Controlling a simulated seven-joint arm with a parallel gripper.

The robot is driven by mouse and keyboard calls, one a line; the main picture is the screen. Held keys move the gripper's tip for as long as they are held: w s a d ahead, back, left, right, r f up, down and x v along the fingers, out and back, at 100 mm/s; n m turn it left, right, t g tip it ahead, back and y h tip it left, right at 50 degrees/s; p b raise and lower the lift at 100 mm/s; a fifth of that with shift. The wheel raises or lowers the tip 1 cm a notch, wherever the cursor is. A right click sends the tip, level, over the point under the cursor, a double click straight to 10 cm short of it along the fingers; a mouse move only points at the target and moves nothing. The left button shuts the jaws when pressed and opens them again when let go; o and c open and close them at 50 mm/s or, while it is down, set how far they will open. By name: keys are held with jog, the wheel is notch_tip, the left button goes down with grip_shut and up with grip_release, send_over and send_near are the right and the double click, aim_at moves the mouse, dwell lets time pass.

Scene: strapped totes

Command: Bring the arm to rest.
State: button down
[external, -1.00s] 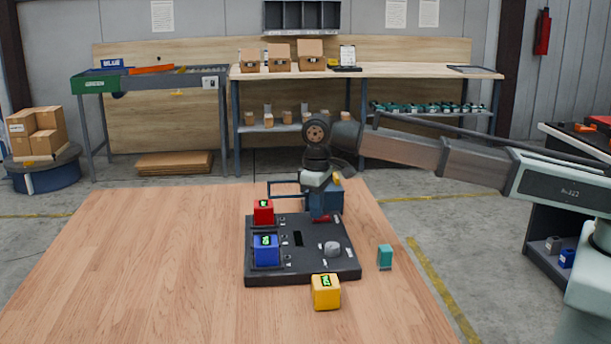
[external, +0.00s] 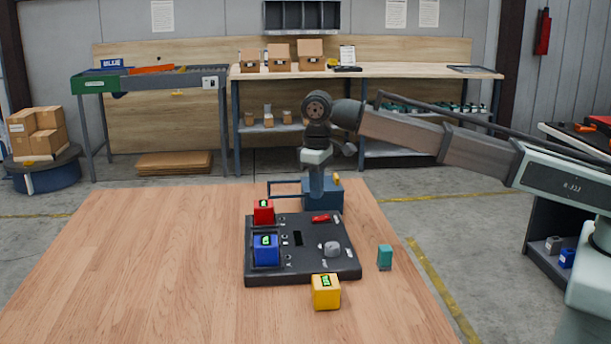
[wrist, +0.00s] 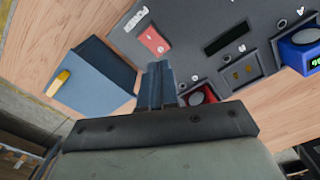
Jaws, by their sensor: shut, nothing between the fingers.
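My gripper (external: 316,196) is shut and empty, pointing down above the far side of the dark panel (external: 290,271). In the wrist view its closed fingers (wrist: 158,75) show against the panel, with nothing between them. In the external view the fingers overlap the front of a blue box (external: 335,196) behind the panel; I cannot tell the exact gap. The box also shows in the wrist view (wrist: 95,75), left of the fingers.
A red cube (external: 263,212) and a blue cube (external: 266,250) sit on the panel's left side. The panel carries a red part (external: 320,218) and a grey knob (external: 332,249). A yellow cube (external: 325,292) and a teal block (external: 385,257) stand beside it. The left tabletop is clear.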

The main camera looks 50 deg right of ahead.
jog(key=shift+r, duration=0.7)
jog(key=shift+s, duration=0.1)
